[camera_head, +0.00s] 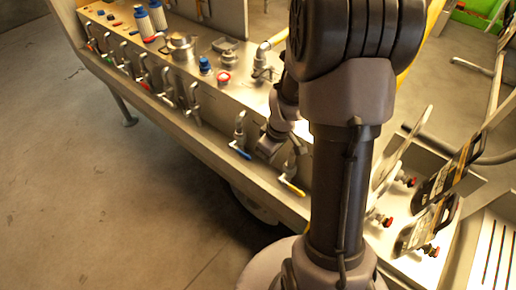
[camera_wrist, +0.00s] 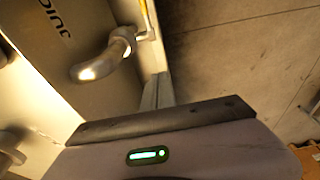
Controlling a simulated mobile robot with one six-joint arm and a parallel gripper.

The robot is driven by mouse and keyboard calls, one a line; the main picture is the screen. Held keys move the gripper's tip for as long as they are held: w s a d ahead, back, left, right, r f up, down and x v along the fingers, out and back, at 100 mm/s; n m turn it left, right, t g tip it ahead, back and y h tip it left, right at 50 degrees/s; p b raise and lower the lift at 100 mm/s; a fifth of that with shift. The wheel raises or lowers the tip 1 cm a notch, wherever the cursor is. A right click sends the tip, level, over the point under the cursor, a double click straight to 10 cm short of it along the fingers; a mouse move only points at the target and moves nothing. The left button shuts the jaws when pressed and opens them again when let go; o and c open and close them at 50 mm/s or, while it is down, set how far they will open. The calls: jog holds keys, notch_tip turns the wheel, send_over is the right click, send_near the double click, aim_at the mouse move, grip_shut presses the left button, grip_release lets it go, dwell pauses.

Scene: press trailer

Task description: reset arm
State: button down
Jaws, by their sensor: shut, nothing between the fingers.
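My arm (camera_head: 342,150) stands upright in the head view and hides part of the trailer. My gripper (camera_head: 268,148) shows beyond it, low over the trailer's panel, between a blue-handled valve (camera_head: 240,150) and a yellow-handled valve (camera_head: 291,184). It is shut and holds nothing. Whether it touches the panel or a valve cannot be told. In the wrist view a metal pipe elbow (camera_wrist: 105,58) lies ahead of my gripper's grey body, with a yellow handle (camera_wrist: 146,15) near it.
The metal trailer bench (camera_head: 215,105) carries several valves, a steel canister (camera_head: 183,52) and colored caps. Black-handled devices (camera_head: 435,185) and red knobs stand at right. A green crate (camera_head: 478,12) is at the far right. The concrete floor (camera_head: 70,170) at left is clear.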

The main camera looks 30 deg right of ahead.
jog(key=shift+s+d+r, duration=0.1)
jog(key=shift+s+d, duration=0.05)
jog(key=shift+s, duration=0.3)
